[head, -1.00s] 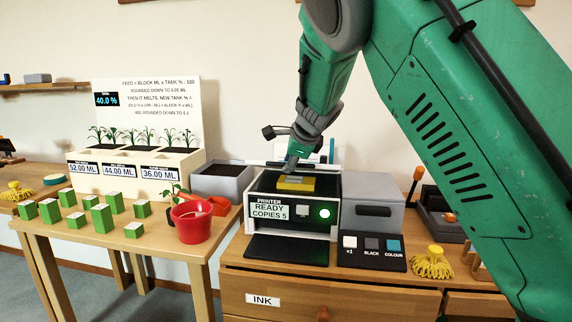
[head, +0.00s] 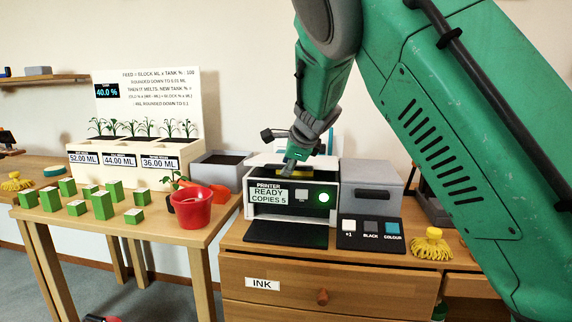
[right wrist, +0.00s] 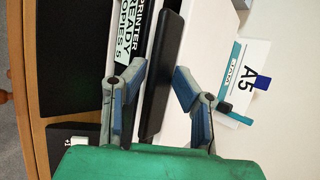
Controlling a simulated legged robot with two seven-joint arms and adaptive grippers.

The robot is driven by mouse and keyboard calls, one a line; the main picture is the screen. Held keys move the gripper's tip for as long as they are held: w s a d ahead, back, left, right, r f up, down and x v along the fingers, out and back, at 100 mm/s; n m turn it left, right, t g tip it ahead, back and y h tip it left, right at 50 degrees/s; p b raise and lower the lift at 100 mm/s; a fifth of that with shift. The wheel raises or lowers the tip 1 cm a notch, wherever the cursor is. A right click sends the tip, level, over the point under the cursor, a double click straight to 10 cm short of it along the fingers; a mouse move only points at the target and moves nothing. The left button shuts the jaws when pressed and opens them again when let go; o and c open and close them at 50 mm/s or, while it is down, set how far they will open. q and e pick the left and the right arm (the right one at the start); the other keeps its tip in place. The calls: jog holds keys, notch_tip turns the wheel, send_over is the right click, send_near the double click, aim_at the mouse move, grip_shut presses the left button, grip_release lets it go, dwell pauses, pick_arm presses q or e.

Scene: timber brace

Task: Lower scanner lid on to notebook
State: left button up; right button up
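The printer (head: 262,208) stands on the wooden drawer unit, its display reading READY, COPIES 5. Its white scanner lid (head: 266,160) lies across the top at a low angle. A yellow strip of the notebook (head: 318,180) shows in the dark gap under it; the rest is hidden. My right gripper (head: 293,160) is at the lid's front edge. In the right wrist view my right gripper (right wrist: 160,85) has its fingers apart, with the dark lid handle (right wrist: 165,70) in line between them; contact cannot be told. My left gripper is out of view.
A grey box (head: 370,180) stands right of the printer, with a button panel (head: 371,234) in front. A red pot (head: 191,212) and several green blocks (head: 103,206) sit on the left table. A yellow brush (head: 432,246) lies at right. An A5 label (right wrist: 245,82) is beyond the lid.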

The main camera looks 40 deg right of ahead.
jog(key=shift+d+f, duration=0.1)
jog(key=shift+f, duration=0.65)
jog(key=shift+s, duration=0.1)
jog(key=w+v, duration=0.1)
jog(key=v, duration=1.1)
jog(key=shift+s+r, duration=0.15)
jog(key=shift+r, duration=0.35)
